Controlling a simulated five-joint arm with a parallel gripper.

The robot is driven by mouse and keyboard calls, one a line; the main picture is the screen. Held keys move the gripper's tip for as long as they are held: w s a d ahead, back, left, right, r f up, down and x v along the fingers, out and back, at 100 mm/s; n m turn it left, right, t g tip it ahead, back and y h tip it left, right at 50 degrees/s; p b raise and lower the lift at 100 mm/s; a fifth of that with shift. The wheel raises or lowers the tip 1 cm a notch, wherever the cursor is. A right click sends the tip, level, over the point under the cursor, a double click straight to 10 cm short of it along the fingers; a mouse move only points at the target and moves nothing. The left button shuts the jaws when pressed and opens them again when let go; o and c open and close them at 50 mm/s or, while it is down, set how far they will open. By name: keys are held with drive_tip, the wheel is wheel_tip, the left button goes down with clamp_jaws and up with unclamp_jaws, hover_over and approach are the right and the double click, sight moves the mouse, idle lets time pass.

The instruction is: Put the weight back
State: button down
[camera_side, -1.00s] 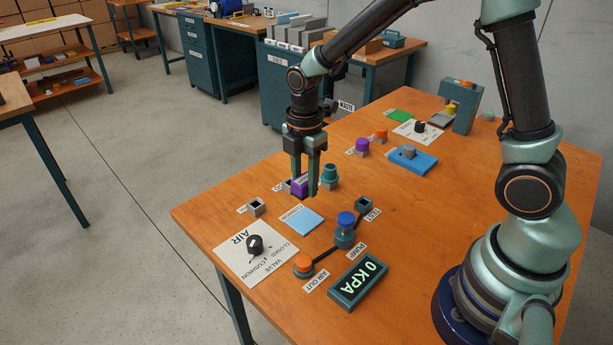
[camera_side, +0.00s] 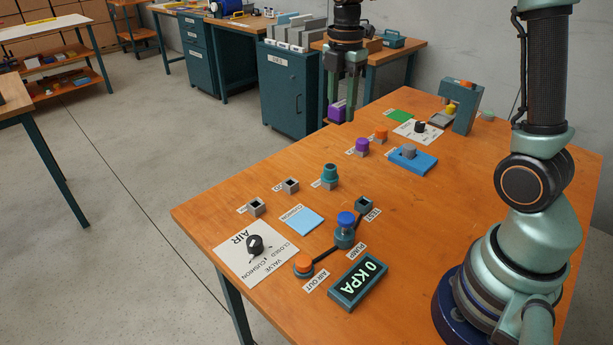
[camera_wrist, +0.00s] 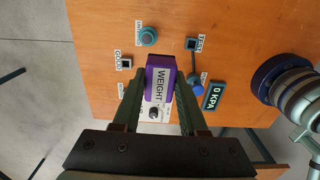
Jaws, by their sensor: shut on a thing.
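The weight (camera_side: 337,109) is a purple block, held up in the air near the table's far left edge in the side view. In the wrist view the weight (camera_wrist: 160,84) shows a white face reading WEIGHT. My gripper (camera_side: 342,115) is shut on it, with a finger on either side, pointing down; the gripper also shows in the wrist view (camera_wrist: 160,90). The light blue cushion pad (camera_side: 305,221) lies bare on the table, well below and in front of the weight.
Two empty grey sockets (camera_side: 256,206) (camera_side: 290,186) stand beside a teal piece (camera_side: 329,176). The pump (camera_side: 345,229), orange air-out button (camera_side: 304,265) and display reading 0 KPA (camera_side: 359,281) stand near the front. A purple-topped fixture (camera_side: 362,146) stands farther back.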

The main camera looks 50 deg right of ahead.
hover_over(365, 178)
wheel_tip(365, 178, down, 20)
drive_tip(key=shift+f, duration=0.2)
idle(0.3)
drive_tip(key=shift+f, duration=0.1)
drive_tip(key=shift+c, duration=2.2)
unclamp_jaws()
